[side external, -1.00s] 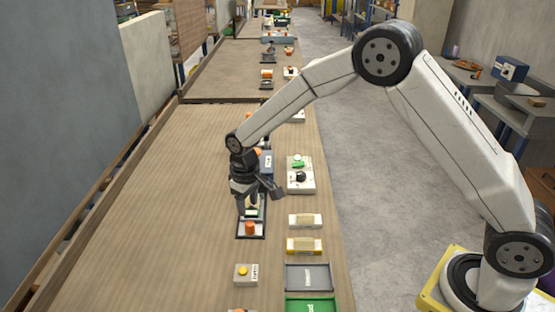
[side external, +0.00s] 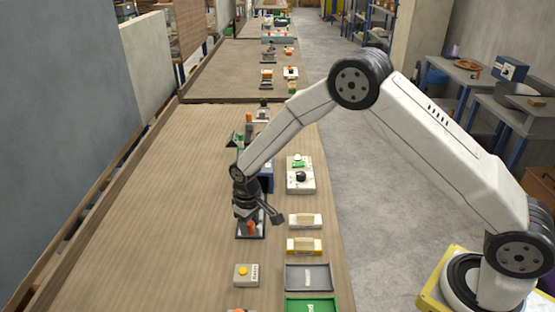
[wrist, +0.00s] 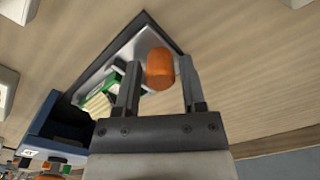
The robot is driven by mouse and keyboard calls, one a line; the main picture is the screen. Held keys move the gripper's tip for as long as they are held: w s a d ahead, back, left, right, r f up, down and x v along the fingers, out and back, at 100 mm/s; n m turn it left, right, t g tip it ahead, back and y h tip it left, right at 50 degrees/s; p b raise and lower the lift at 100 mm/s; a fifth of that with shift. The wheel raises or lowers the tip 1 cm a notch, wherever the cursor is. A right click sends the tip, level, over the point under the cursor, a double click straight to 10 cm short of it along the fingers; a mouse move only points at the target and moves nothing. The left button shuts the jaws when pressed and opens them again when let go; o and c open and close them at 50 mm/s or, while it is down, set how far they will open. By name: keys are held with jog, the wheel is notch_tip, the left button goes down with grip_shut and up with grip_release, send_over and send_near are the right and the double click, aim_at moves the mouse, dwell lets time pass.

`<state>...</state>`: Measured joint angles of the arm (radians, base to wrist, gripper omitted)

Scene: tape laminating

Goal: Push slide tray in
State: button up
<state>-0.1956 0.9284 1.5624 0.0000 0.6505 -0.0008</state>
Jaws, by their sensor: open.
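The slide tray (wrist: 150,38) is a light grey tray in a dark frame, with an upright orange knob (wrist: 160,68) and a green and cream piece lying on it. In the side view the knob (side external: 252,227) shows just below my gripper (side external: 249,218). My gripper is open, and in the wrist view its two fingers (wrist: 160,80) stand on either side of the knob. Whether they touch it I cannot tell. A blue housing (wrist: 42,122) stands at the tray's other end. My gripper hides much of the tray in the side view.
A yellow-button box (side external: 245,273), a grey bin (side external: 308,277) and a green bin (side external: 311,305) are nearer the camera. Two small yellowish blocks (side external: 304,245) and a white control box (side external: 300,175) stand to the right. The bench left of the tray is clear.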

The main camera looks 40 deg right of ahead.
grip_shut()
dwell(1.5)
